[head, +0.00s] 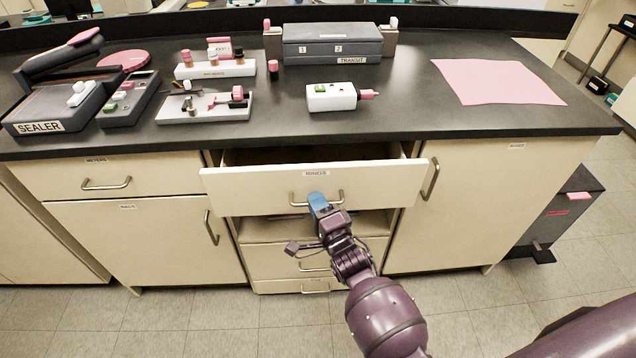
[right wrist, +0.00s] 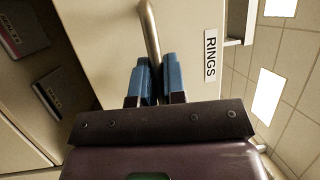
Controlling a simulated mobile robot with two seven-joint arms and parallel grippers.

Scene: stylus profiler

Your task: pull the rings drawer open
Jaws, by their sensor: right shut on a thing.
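The rings drawer (head: 250,191) is a cream drawer under the black bench top, with a RINGS label and a metal bar handle (head: 336,199). It stands partly open, with a dark gap above its front. My right gripper (head: 318,201) is shut on the handle. In the right wrist view its blue fingers (right wrist: 158,80) sit on either side of the handle bar (right wrist: 151,35), beside the RINGS label (right wrist: 210,55). The inside of the drawer is mostly in shadow. My left gripper is not in view.
Below the drawer is an open shelf space (head: 360,223) with more drawers (head: 270,258) under it. Closed cabinets flank it. The bench top holds a sealer (head: 50,108), a grey transit case (head: 332,45), a white block (head: 331,97) and a pink sheet (head: 497,82). Floor in front looks clear.

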